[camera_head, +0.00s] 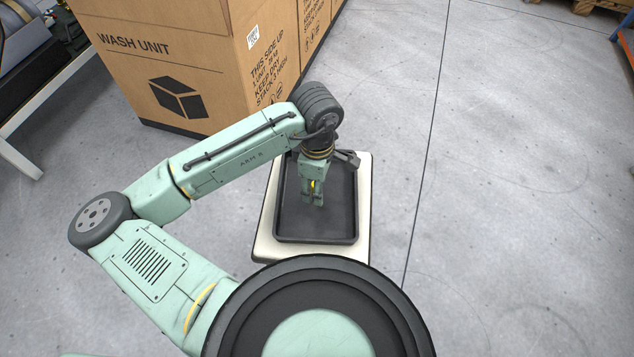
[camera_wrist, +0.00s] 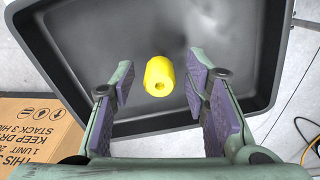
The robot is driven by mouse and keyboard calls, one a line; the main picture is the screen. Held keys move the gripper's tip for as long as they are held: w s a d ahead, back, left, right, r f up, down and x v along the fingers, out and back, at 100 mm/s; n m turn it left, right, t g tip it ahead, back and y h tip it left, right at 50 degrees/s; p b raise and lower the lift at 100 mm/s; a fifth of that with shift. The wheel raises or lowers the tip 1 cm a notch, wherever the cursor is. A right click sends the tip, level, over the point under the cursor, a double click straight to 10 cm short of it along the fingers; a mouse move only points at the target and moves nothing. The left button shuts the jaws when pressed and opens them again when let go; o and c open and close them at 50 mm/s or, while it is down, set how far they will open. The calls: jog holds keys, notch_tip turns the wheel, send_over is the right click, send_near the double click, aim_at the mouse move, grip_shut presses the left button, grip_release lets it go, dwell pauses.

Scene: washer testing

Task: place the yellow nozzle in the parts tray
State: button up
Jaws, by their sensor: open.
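The yellow nozzle (camera_wrist: 159,76), a short cylinder with a hole in its near end, shows inside the outline of the dark parts tray (camera_wrist: 120,127) in the wrist view. It looks to be on the tray floor; its contact with the floor is not clear. My gripper (camera_wrist: 162,88) is open, with a finger on each side of the nozzle and a gap to both purple pads. In the head view my gripper (camera_head: 312,200) points down into the parts tray (camera_head: 290,226), and only a bit of the yellow nozzle (camera_head: 316,184) shows past the fingers.
The tray rests on a pale stand (camera_head: 262,243). A large cardboard carton (camera_head: 185,55) stands close behind and to the left. Open grey floor (camera_head: 500,180) lies to the right. An orange rack edge (camera_head: 626,45) shows at the far right.

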notch_tip(320, 180, up, 12)
jog(key=p, duration=0.1)
jog(key=shift+r+p, duration=0.15)
jog(key=shift+p, duration=0.15)
